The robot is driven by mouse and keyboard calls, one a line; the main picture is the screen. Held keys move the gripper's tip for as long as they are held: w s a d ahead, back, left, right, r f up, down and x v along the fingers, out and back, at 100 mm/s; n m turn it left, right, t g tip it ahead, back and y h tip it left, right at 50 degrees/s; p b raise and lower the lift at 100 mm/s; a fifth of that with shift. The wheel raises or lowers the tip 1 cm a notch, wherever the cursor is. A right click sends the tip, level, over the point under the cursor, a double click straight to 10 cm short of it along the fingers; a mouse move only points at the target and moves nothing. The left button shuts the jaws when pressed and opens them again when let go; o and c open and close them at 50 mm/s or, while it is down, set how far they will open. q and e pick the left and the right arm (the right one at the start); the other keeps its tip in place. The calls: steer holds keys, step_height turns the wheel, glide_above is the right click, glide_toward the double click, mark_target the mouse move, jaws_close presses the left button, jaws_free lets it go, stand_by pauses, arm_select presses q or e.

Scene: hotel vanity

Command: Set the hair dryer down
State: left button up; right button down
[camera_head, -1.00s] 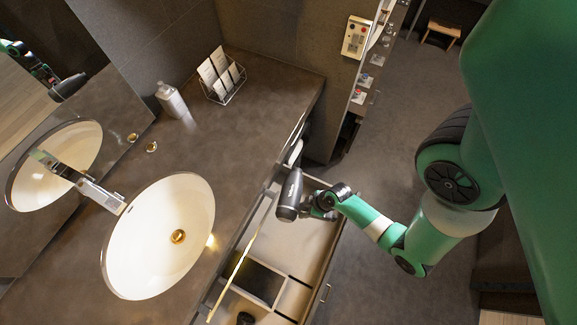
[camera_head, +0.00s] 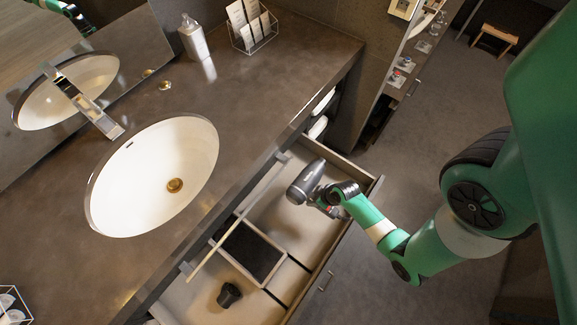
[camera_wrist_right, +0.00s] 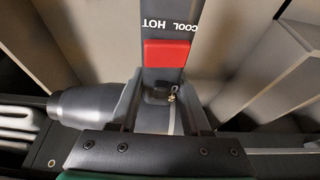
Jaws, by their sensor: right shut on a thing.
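The dark grey hair dryer (camera_head: 305,181) is over the open drawer (camera_head: 278,215) below the counter. My right gripper (camera_head: 325,201) is shut on it. In the right wrist view the fingers (camera_wrist_right: 158,105) close around the dryer's handle (camera_wrist_right: 168,22), which has a red switch and the words COOL and HOT. A round dark part of the dryer (camera_wrist_right: 95,104) shows at the left there. I cannot tell whether the dryer touches the drawer floor. My left gripper is not in view.
The drawer has dividers, a dark square compartment (camera_head: 250,252) and a small black object (camera_head: 229,294). A pale bar (camera_head: 235,222) runs along its counter side. The counter (camera_head: 265,100) holds a white basin (camera_head: 150,185), a bottle (camera_head: 193,38) and a wire rack (camera_head: 252,28).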

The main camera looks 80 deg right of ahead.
mark_target(301, 200)
steer(key=w, duration=0.1)
steer(key=w+f+b, duration=0.1)
steer(key=w, duration=0.1)
steer(key=w+a+f, duration=0.1)
steer(key=shift+w+f+b, duration=0.25)
steer(key=shift+w+b, duration=0.15)
steer(key=w+f+b, duration=0.2)
steer(key=w+f, duration=0.1)
steer(key=w+f+b, duration=0.1)
steer(key=f, duration=0.1)
steer(key=shift+w+a+b, duration=0.35)
steer(key=shift+w, duration=0.15)
steer(key=f+b, duration=0.1)
steer(key=f, duration=0.1)
steer(key=f+b, duration=0.1)
steer(key=shift+w+a+f+b, duration=0.1)
steer(key=shift+w+f+b, duration=0.2)
steer(key=shift+w+f, duration=0.1)
steer(key=shift+f, duration=0.1)
steer(key=shift+s, duration=0.1)
